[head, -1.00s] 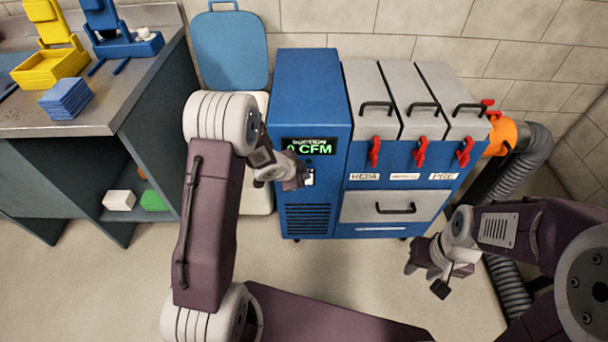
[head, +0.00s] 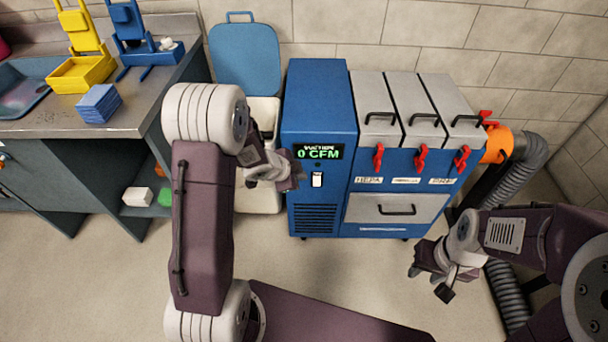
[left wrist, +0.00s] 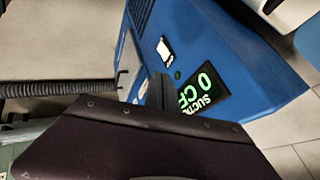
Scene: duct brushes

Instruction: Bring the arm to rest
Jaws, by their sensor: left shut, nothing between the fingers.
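My left gripper (head: 293,180) is shut and empty in front of the blue suction unit (head: 318,105), just left of its white switch (head: 317,180). The unit's display (head: 318,152) reads 0 CFM in green. In the left wrist view the display (left wrist: 205,92) and the switch (left wrist: 165,48) show close by, beyond the dark gripper body, with a gap that I cannot judge.
Three grey lids with red latches (head: 420,158) and a drawer (head: 398,208) are on the unit's right part. An orange coupling (head: 497,145) joins a grey hose (head: 535,150). A workbench (head: 140,115) with yellow and blue stands is at the left. Open floor lies in front.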

